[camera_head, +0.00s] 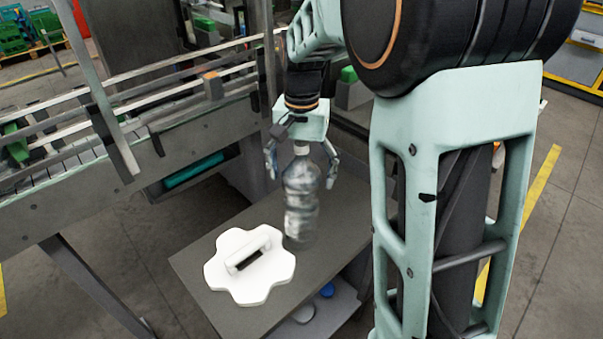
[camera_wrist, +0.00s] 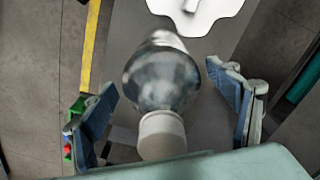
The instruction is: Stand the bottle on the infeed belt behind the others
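A clear bottle (camera_head: 301,196) with a white cap stands upright on a small grey table (camera_head: 208,262). In the wrist view the bottle (camera_wrist: 160,80) is seen from above, cap nearest the camera. My gripper (camera_head: 302,172) is above the table with its fingers spread on either side of the bottle's upper part. In the wrist view the gripper (camera_wrist: 170,105) is open, with a gap between each finger and the bottle. The infeed belt (camera_head: 70,160) with its rails runs along the left. No other bottles can be made out on it.
A white lobed part with a handle (camera_head: 250,266) lies on the table beside the bottle; it also shows in the wrist view (camera_wrist: 195,12). A lower shelf (camera_head: 325,312) holds a blue item. The conveyor's side rails and posts (camera_head: 100,100) border the belt. My arm fills the right.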

